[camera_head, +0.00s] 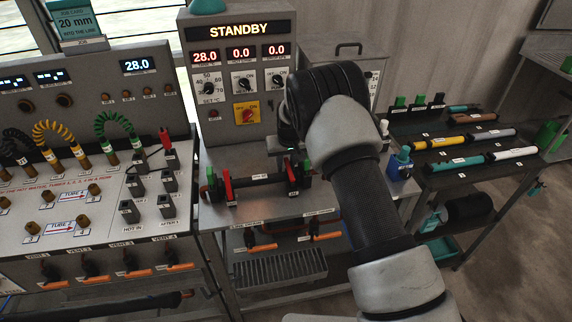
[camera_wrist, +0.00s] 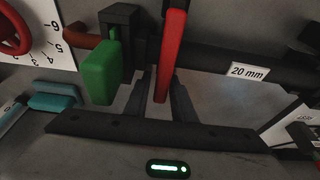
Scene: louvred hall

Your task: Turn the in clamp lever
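A dark tube labelled 20 mm (camera_wrist: 248,72) lies across two clamps on the bench. Each clamp has a red lever and a green part. The left red lever (camera_head: 228,188) stands upright and clear of my arm. The right red lever (camera_head: 293,183) is below my gripper (camera_head: 290,150), whose fingers are hidden in the head view. In the wrist view a red lever (camera_wrist: 172,45) runs between the fingertips of my gripper (camera_wrist: 163,84), with narrow gaps beside it. A green handle (camera_wrist: 101,78) hangs just left of the fingers. I cannot read which clamp is marked in.
A control box (camera_head: 238,65) reading STANDBY stands behind the clamps. A valve panel (camera_head: 85,180) with hoses is at left. A rack (camera_head: 440,140) of coloured tubes is at right. Orange-handled valves (camera_head: 262,247) sit below the bench edge.

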